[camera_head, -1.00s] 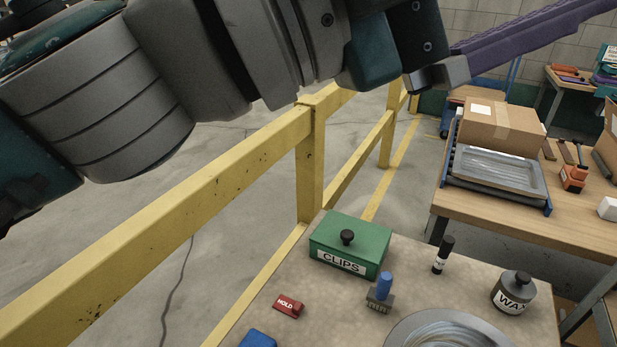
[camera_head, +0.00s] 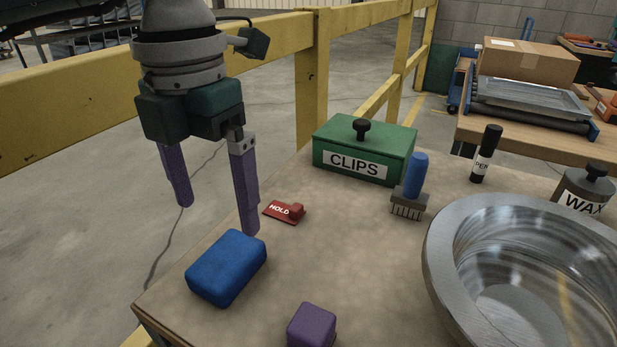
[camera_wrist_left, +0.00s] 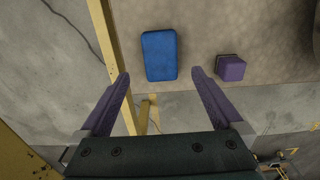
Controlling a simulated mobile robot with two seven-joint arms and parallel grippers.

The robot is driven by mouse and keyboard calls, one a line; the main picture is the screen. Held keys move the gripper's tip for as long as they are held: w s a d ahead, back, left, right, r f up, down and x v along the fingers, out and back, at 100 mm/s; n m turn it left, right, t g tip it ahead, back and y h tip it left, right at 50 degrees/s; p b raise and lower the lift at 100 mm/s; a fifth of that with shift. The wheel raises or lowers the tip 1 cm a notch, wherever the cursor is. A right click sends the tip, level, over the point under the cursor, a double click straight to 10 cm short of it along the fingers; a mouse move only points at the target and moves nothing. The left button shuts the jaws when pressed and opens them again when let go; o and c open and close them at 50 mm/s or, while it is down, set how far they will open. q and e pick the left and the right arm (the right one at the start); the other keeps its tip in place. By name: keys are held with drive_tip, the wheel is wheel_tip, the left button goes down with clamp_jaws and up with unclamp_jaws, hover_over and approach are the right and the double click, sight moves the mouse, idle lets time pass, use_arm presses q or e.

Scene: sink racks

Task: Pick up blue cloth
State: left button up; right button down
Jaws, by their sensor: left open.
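The blue cloth (camera_head: 227,267) is a folded, rounded block lying on the table near its left corner. It also shows in the left wrist view (camera_wrist_left: 159,55), ahead of the fingertips and between their lines. My left gripper (camera_head: 216,220) points down with its two purple fingers apart and nothing between them. It hangs above and beyond the cloth in the head view, apart from it. In the left wrist view the open fingers (camera_wrist_left: 160,75) frame the near end of the cloth. My right gripper is not in view.
A purple block (camera_head: 312,326) lies right of the cloth. A red HOLD tag (camera_head: 285,212), a green CLIPS box (camera_head: 364,150), a blue-handled brush (camera_head: 412,188), a pen (camera_head: 486,154), a WAX jar (camera_head: 585,192) and a large metal bowl (camera_head: 440,250) stand around. A yellow rail (camera_head: 60,95) runs behind.

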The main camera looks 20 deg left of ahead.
sight(226, 256)
use_arm(q)
wheel_tip(226, 256, down, 9)
drive_tip(key=shift+s+b, duration=0.1)
drive_tip(key=shift+b, duration=0.3)
drive_tip(key=c, duration=1.3)
drive_tip(key=shift+r, duration=0.2)
wheel_tip(226, 256, up, 20)
drive_tip(key=shift+f+p, duration=0.1)
drive_tip(key=shift+p, duration=1.1)
